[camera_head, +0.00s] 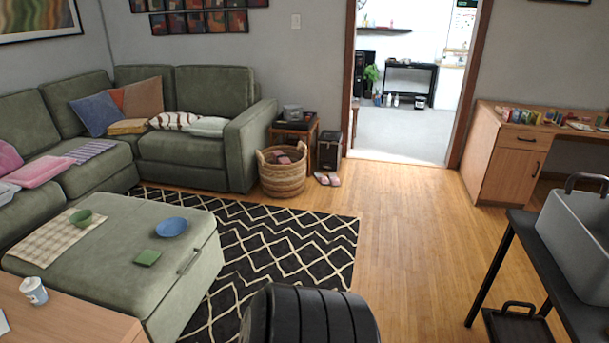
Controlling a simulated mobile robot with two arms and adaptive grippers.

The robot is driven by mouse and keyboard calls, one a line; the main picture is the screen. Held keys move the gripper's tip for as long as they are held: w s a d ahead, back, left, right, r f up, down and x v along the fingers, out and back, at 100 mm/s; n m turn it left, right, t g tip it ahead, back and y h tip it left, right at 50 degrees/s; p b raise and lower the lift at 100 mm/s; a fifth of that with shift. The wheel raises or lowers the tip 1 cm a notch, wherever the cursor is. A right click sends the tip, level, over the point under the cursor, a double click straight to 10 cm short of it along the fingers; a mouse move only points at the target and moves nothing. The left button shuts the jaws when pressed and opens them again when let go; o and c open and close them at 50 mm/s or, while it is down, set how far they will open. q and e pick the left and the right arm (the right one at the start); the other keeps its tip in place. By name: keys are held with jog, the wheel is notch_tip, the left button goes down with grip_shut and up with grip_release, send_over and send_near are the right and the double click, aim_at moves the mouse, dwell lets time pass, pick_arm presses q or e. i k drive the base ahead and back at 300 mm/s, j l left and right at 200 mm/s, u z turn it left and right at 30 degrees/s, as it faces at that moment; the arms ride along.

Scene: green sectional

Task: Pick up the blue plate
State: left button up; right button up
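The blue plate (171,227) lies flat on top of the green ottoman (125,252), near its right side. Neither of my grippers shows in the head view. A black ribbed part, which seems to be mine, fills the bottom middle.
A wooden table with a cup (34,291) is at the lower left. A patterned rug (285,250) lies right of the ottoman. Open wooden floor (410,240) leads to a doorway. A black table with a grey bin (580,235) stands at the right.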

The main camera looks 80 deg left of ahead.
aim_at(174, 226)
jog(key=j+u, duration=0.1)
jog(key=u, duration=4.1)
jog(key=i+l+u, duration=0.4)
jog(key=l+u, duration=0.15)
jog(key=i+l+u, duration=0.25)
jog(key=l, duration=0.2)
jog(key=k+j, duration=0.05)
jog(key=k, duration=0.05)
